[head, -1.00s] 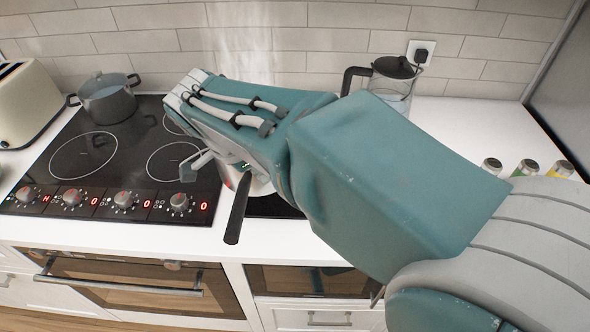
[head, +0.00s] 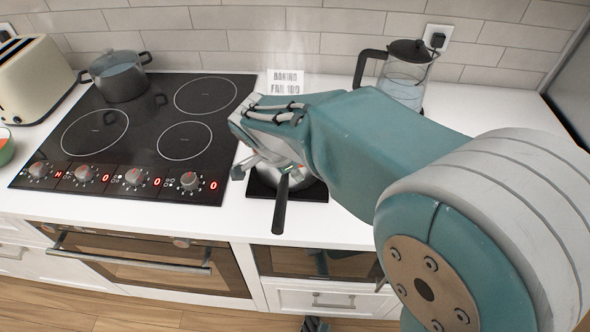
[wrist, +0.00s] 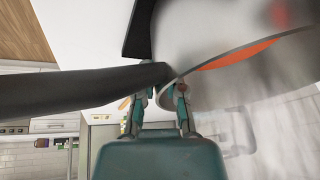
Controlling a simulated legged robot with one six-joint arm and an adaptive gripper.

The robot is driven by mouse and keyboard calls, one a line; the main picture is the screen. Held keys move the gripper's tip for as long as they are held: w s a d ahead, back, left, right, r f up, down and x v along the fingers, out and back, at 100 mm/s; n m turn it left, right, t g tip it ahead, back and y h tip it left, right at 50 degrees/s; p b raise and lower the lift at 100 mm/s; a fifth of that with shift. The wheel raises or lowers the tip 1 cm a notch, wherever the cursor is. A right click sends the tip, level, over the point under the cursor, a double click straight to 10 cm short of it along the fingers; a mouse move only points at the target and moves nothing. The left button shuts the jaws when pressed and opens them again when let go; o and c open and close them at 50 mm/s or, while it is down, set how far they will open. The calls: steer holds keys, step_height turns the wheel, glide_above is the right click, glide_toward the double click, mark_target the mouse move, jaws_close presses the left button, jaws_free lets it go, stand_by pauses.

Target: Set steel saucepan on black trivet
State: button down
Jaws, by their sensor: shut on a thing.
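The steel saucepan (head: 297,182) is at the right of the hob, over the black trivet (head: 259,189), with its black handle (head: 281,208) pointing to the front. My arm hides much of the pan, and I cannot tell whether its base touches the trivet. In the wrist view the shiny pan wall (wrist: 225,40) fills the upper right, and the dark handle (wrist: 70,90) runs to the left. My gripper (wrist: 160,95) is shut on the saucepan at its rim near the handle. It shows partly in the head view (head: 264,166).
A black hob (head: 145,135) lies to the left, with a grey pot (head: 118,78) at its back corner. A toaster (head: 35,80) stands far left. A glass kettle (head: 402,80) stands behind my arm. A small sign (head: 286,82) is at the wall.

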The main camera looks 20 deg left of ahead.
steer(key=c, duration=0.7)
jaws_free()
steer(key=v, duration=1.2)
steer(key=w+d+r+n+y, duration=0.1)
steer(key=d+r+n+y, duration=0.2)
steer(key=d, duration=1.6)
steer(key=s+d+f+n, duration=0.1)
steer(key=s+d+n, duration=0.1)
steer(key=d, duration=0.3)
steer(key=s+d+f+n+t, duration=0.1)
steer(key=s+d+n, duration=0.1)
steer(key=s+d, duration=0.2)
steer(key=s+d+f+n, duration=0.1)
steer(key=s+d+n, duration=0.1)
steer(key=d, duration=0.5)
steer(key=shift+s+d+f+n+t, duration=0.2)
steer(key=shift+s+f+n+t, duration=0.15)
steer(key=shift+s, duration=0.2)
